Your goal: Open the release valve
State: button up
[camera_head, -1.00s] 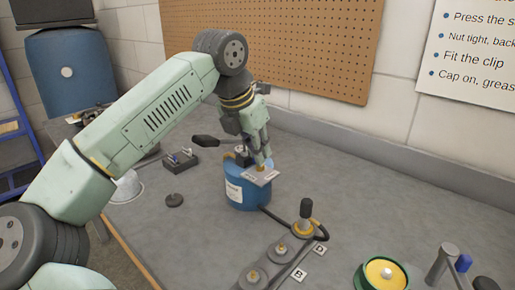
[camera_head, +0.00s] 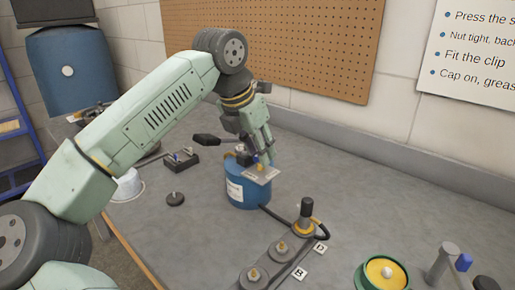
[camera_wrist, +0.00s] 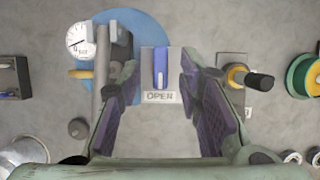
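A blue cylindrical pump body (camera_head: 243,193) stands on the bench; its round blue top also shows in the wrist view (camera_wrist: 135,28). On it is a light plate (camera_wrist: 158,97), with the word OPEN at its near edge. A small blue lever (camera_wrist: 161,68) points straight up and down the picture on this plate. My gripper (camera_wrist: 160,85) is open above the plate, one finger on each side of the lever, with gaps between. In the head view my gripper (camera_head: 261,158) hides part of the pump top, and I cannot tell its exact height.
A pressure gauge (camera_wrist: 80,42) sits left of the plate, close to my left finger. A black handle (camera_head: 206,138) sticks out leftward. A hose runs to a dark upright fitting (camera_head: 306,208). A green-rimmed spool (camera_head: 372,278) stands right.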

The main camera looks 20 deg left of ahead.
jog(key=v, duration=1.2)
dwell(0.4)
